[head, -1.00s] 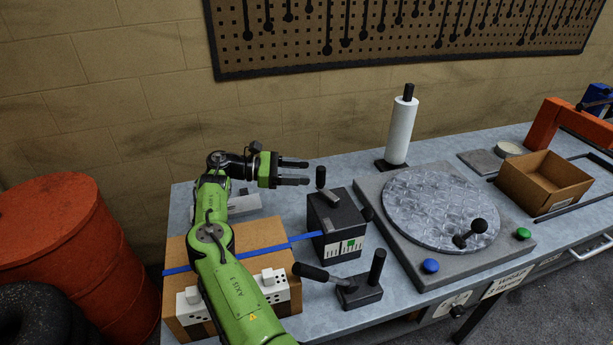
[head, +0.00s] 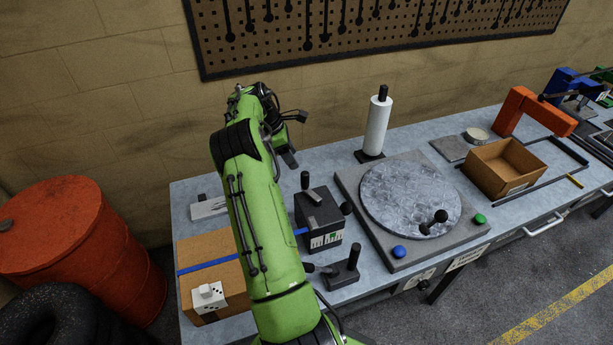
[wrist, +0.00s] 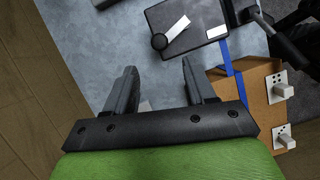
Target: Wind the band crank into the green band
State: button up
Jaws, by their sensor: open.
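The black box (wrist: 195,17) shows there beyond the fingertips, with a round black knob (wrist: 159,41).
A blue strap (head: 205,263) runs over a cardboard box (head: 205,250) to the black box. A lever block (head: 341,275) stands in front. A turntable (head: 410,200) and paper roll (head: 377,125) stand to the right. Red drum (head: 80,245) at left.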

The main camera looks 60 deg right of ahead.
aim_at(307, 180)
jog(key=p+x, duration=0.1)
jog(key=x, duration=1.1)
jog(key=shift+s+f, duration=0.25)
grip_shut()
